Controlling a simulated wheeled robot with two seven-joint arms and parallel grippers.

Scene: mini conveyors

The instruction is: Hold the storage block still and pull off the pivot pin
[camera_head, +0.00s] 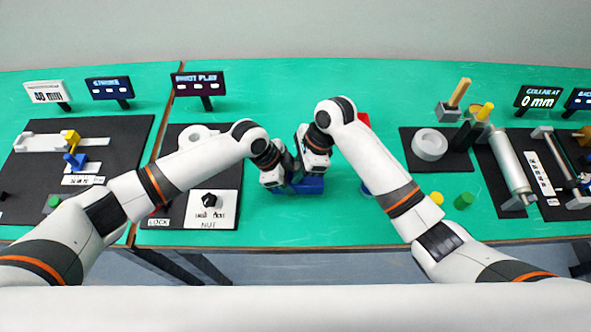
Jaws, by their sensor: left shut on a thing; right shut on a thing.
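The storage block appears to be the blue block (311,186) on the green table, low between my two arms. My grippers cover most of it. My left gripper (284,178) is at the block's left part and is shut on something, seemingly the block. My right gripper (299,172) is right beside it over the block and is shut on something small. The pivot pin is hidden behind the grippers, so I cannot tell whether it sits in the block.
A dark board (180,226) with a black nut (209,200) lies left of the block. A red piece (363,119) shows behind my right arm. The table's back middle is clear.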

